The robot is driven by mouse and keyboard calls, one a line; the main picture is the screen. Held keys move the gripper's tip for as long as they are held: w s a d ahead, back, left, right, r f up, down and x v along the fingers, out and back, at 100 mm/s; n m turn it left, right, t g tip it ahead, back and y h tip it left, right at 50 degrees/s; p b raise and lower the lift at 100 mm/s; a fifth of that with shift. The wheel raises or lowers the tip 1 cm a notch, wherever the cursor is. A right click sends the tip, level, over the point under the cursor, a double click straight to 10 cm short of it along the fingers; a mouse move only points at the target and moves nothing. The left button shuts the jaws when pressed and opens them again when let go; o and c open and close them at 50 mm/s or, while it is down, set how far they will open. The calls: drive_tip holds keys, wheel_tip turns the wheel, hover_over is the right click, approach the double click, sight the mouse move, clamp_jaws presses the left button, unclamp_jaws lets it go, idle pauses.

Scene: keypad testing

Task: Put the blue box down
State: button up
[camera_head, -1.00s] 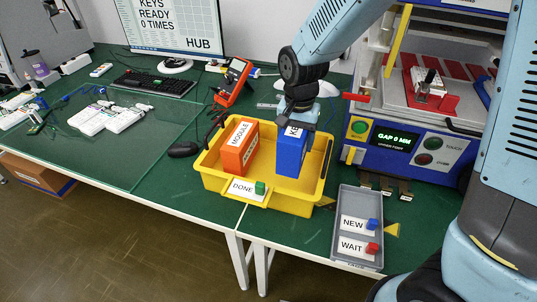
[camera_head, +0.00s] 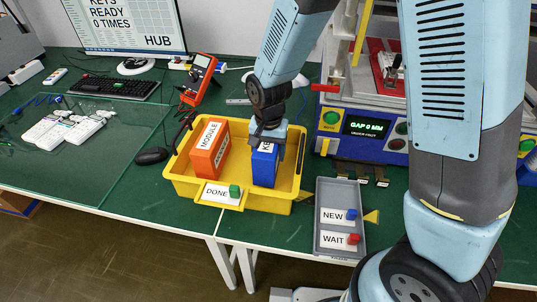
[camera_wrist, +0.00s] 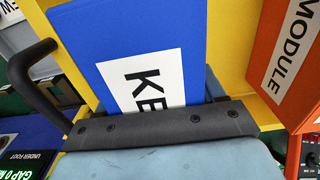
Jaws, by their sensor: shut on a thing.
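The blue box (camera_head: 264,166) with a white label starting "KE" stands upright inside the yellow bin (camera_head: 283,206), in its right part. My gripper (camera_head: 268,142) is at the top of the blue box and shut on it. In the wrist view the blue box (camera_wrist: 150,50) fills the space beyond the dark gripper edge (camera_wrist: 160,124). Whether the box's bottom touches the bin floor cannot be seen. An orange box (camera_head: 208,150) labelled "MODULE" stands in the left part of the same bin, apart from the blue box.
The bin's front carries a "DONE" sign (camera_head: 216,194) with a green block. A grey tray (camera_head: 340,190) with "NEW" and "WAIT" labels lies to the right. A press machine (camera_head: 362,129) stands behind it.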

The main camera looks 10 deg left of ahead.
drive_tip(key=shift+f, duration=0.85)
drive_tip(key=o, duration=1.3)
drive_tip(key=shift+f, duration=0.1)
